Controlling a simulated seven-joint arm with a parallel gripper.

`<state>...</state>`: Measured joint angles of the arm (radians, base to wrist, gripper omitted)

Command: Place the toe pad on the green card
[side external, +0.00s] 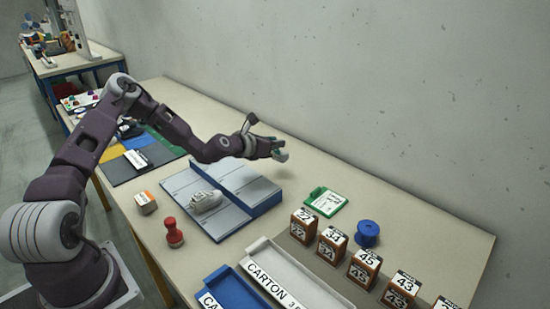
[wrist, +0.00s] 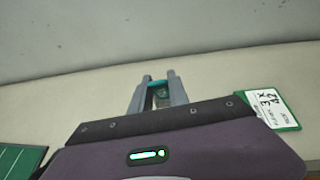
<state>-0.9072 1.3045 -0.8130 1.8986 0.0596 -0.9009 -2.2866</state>
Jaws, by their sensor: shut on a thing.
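The green card (side external: 326,202) lies flat on the table right of the grey board, with a white printed label on it. It also shows at the right of the wrist view (wrist: 267,110). My gripper (side external: 280,153) is above the table, behind and left of the card and apart from it. In the wrist view my gripper (wrist: 157,92) is shut on a small teal and greyish thing, which I take to be the toe pad (wrist: 160,90). Its lower part is hidden by my wrist housing.
A blue spool (side external: 367,233) and several numbered boxes (side external: 331,244) stand in front of the card. A red stamp (side external: 173,232) stands left. A wall rises behind; table between gripper and card is clear.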

